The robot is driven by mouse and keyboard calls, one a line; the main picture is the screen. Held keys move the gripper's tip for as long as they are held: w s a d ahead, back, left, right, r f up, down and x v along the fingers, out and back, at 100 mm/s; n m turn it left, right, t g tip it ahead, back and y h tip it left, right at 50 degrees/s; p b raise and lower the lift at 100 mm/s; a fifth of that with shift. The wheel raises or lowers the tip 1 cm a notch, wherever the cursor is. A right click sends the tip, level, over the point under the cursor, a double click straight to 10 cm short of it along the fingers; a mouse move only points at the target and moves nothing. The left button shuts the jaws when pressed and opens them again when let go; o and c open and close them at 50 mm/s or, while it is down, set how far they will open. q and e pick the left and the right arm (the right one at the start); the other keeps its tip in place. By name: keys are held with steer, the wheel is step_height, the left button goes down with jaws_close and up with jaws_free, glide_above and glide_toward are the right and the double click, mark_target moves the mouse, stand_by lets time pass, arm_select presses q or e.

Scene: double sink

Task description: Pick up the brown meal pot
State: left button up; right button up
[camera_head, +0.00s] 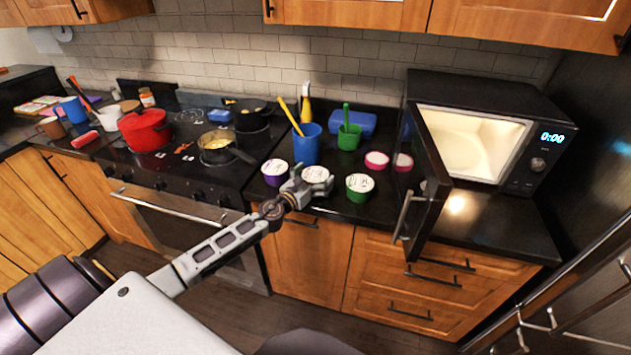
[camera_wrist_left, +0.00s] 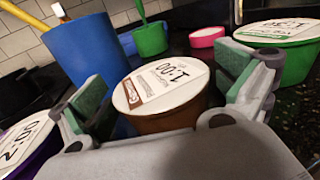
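The brown meal pot (camera_wrist_left: 165,122) has a white lid marked 1:00 and stands on the dark counter. In the head view its lid (camera_head: 316,174) shows past my left gripper, which hides most of its body. My left gripper (camera_head: 305,185) is open around the pot; in the left wrist view its two green-padded fingers (camera_wrist_left: 168,98) stand either side of it, with small gaps. The purple pot (camera_head: 275,172) is on its left and the green pot (camera_head: 359,187) on its right. My right gripper is not in view.
A blue cup (camera_head: 306,146) with utensils stands close behind the pot. A green cup (camera_head: 349,137) and pink-rimmed pots (camera_head: 377,160) are farther back. The microwave (camera_head: 478,140) stands at right with its door (camera_head: 425,175) open over the counter.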

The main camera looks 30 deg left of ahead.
mark_target(315, 174)
arm_select(q)
steer(key=shift+r, duration=0.1)
steer(key=c, duration=1.2)
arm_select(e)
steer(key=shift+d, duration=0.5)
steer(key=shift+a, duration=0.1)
arm_select(q)
steer(key=shift+r+p, duration=0.8)
steer(key=shift+r, duration=0.6)
step_height(315, 174, up, 5)
steer(key=shift+f+p, duration=0.1)
steer(key=shift+p, duration=0.8)
steer(key=shift+r+p, duration=0.3)
steer(key=shift+r, duration=0.85)
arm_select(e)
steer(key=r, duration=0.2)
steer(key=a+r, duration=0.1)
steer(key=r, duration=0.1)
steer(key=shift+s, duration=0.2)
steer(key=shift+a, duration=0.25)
